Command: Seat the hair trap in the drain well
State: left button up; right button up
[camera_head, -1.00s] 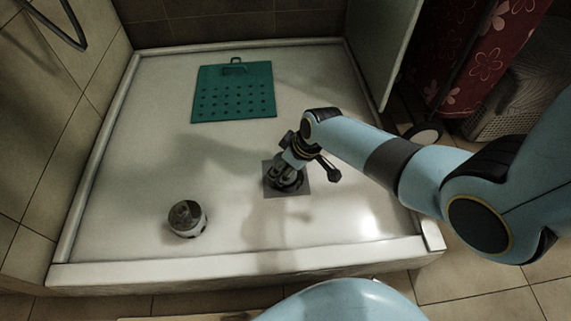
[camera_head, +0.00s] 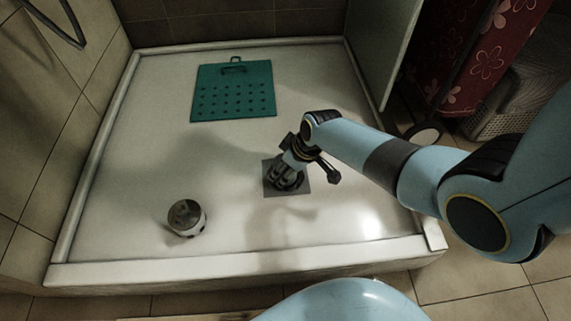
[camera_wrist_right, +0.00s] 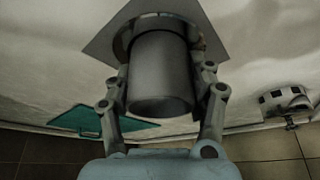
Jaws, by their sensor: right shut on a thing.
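My right gripper (camera_head: 286,180) points down over the square grey drain plate (camera_head: 300,190) in the shower tray. In the right wrist view its fingers (camera_wrist_right: 162,95) are shut on a plain grey cylinder, which I take to be the hair trap (camera_wrist_right: 160,75). The far end of the cylinder meets or overlaps the round rim of the drain well (camera_wrist_right: 122,38) in the plate. I cannot tell how deep it sits. In the head view the gripper covers the cylinder and most of the well. My left gripper is out of view.
A white and silver round piece with dark openings (camera_head: 187,219) stands at the tray's front left. A teal perforated panel with a handle (camera_head: 234,92) lies at the back. The raised front curb (camera_head: 240,267) bounds the tray (camera_head: 130,160). Bare floor surrounds the drain.

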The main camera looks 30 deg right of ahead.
jog(key=shift+f, duration=0.3)
jog(key=o, duration=1.2)
jog(key=v, duration=1.2)
